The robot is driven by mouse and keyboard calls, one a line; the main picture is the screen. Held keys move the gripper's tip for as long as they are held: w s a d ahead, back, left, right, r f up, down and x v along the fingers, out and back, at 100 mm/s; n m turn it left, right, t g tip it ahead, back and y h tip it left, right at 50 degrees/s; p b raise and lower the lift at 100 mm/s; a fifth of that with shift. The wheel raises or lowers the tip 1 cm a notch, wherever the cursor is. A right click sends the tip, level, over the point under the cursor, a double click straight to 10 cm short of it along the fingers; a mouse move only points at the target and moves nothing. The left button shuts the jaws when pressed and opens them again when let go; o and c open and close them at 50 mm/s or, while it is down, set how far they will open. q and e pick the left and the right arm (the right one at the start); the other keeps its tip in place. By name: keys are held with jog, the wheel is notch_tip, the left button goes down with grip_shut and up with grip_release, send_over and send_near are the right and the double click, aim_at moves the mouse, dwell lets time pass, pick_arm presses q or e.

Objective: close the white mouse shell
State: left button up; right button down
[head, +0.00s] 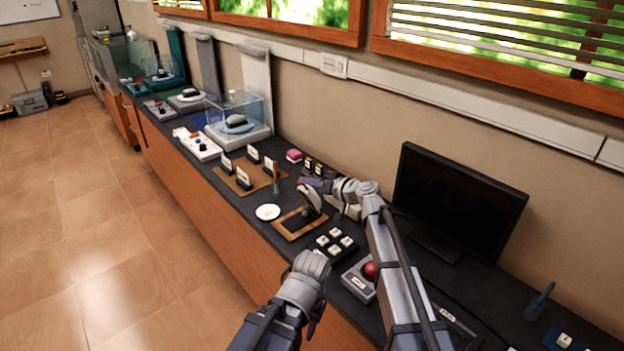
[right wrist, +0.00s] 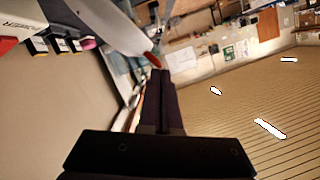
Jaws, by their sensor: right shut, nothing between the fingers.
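The white mouse shell (head: 308,199) stands tilted up, open, over a dark mat in a wooden tray (head: 287,235). A small dark piece sits below it, too small to make out. In the right wrist view the shell (right wrist: 112,24) is a large white curved piece with a red tip, close beyond my fingers. My right gripper (head: 317,185) is shut and empty, right beside the shell's raised upper part; whether it touches cannot be told. Its closed dark fingers also show in the right wrist view (right wrist: 161,85). My left arm is low at the front; its fingers are hidden.
A white dish (head: 267,212) lies left of the tray, and a board with small labelled stands (head: 244,180) is behind it. A key block (head: 335,243) and a red trackball unit (head: 360,279) are in front. A monitor (head: 459,203) stands to the right.

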jog(key=s+a+f+n+h+b, duration=0.1)
jog(key=s+a+f+n+b, duration=0.1)
jog(key=s+a+f+b, duration=0.1)
jog(key=s+a+f+n+t+h+b, duration=0.1)
jog(key=s+a+f+n+b, duration=0.2)
jog(key=f, duration=0.1)
jog(key=shift+s+a+n+t, duration=0.1)
jog(key=shift+s+n+t, duration=0.05)
jog(key=shift+n+t, duration=0.15)
jog(key=shift+s+a+f+n+b, duration=0.25)
jog(key=shift+f+n+b, duration=0.25)
jog(key=shift+b, duration=0.3)
jog(key=shift+s+a+f+b, duration=0.2)
jog(key=shift+a+f+b, duration=0.05)
jog(key=shift+f+b, duration=0.45)
jog(key=shift+s, duration=0.1)
jog(key=p+v, duration=0.2)
jog(key=v, duration=0.5)
jog(key=shift+s, duration=0.3)
jog(key=shift+d, duration=0.15)
